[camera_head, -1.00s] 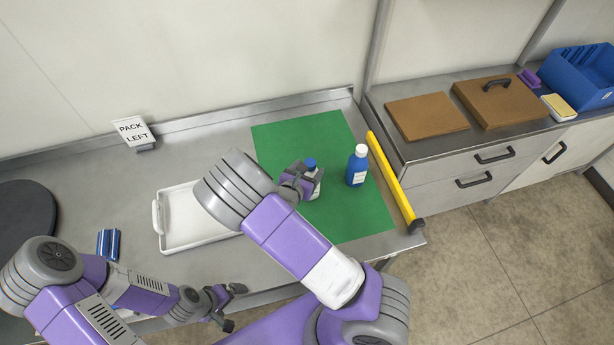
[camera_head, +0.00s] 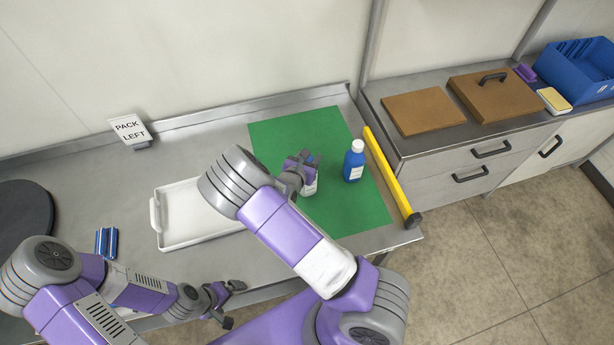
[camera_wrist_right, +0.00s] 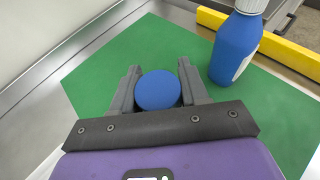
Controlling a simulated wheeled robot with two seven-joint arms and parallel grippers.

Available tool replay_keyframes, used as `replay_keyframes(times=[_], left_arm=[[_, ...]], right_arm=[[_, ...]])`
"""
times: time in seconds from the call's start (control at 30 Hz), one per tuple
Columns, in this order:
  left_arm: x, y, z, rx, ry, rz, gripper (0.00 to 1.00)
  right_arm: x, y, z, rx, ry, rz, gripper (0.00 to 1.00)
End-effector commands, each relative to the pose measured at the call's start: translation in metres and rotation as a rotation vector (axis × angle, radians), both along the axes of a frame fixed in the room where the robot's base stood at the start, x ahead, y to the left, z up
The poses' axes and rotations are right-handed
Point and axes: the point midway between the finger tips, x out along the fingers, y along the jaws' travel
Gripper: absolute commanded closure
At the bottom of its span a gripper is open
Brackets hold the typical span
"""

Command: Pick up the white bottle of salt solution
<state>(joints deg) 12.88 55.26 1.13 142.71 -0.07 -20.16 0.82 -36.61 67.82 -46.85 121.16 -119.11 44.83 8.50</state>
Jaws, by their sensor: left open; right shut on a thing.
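The white bottle (camera_head: 311,187) with a blue cap (camera_wrist_right: 158,90) stands on the green mat (camera_head: 345,212). My right gripper (camera_head: 308,168) is over it, shut on it near the cap. In the right wrist view the cap lies between the two fingers (camera_wrist_right: 158,88). The gripper hides much of the bottle in the head view. I cannot tell whether its base is off the mat. My left gripper (camera_head: 230,302) is open and empty near the bench's front edge.
A blue bottle (camera_head: 353,166) with a white cap stands close to the right; it also shows in the wrist view (camera_wrist_right: 235,48). A yellow bar (camera_head: 391,178) runs along the mat's right side. A white tray (camera_head: 157,214) lies left. A "PACK LEFT" sign (camera_head: 131,129) stands behind.

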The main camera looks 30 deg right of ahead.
Motion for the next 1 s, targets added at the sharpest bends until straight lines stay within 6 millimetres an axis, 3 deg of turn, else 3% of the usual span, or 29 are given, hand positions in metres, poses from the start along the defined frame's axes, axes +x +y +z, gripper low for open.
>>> replay_keyframes(times=[0.03, 0.13, 0.63, 0.77, 1.0], left_arm=[[0.0, 0.0, 0.0, 0.0, 0.0, 0.0, 0.01], [0.0, 0.0, 0.0, 0.0, 0.0, 0.0, 0.01], [0.0, 0.0, 0.001, 0.0, 0.0, 0.0, 0.01], [0.0, 0.0, 0.003, 0.0, 0.0, 0.0, 0.01], [0.0, 0.0, 0.009, 0.0, 0.0, 0.0, 0.01]], right_arm=[[0.0, 0.0, 0.0, -0.001, -0.001, 0.0, 0.87], [0.0, 0.0, 0.0, -0.001, -0.001, 0.0, 1.0], [0.001, 0.0, 0.005, -0.001, -0.005, -0.001, 1.0], [0.001, 0.0, 0.02, 0.0, -0.007, -0.001, 1.0], [0.001, 0.0, 0.066, 0.002, -0.009, -0.001, 1.0]])
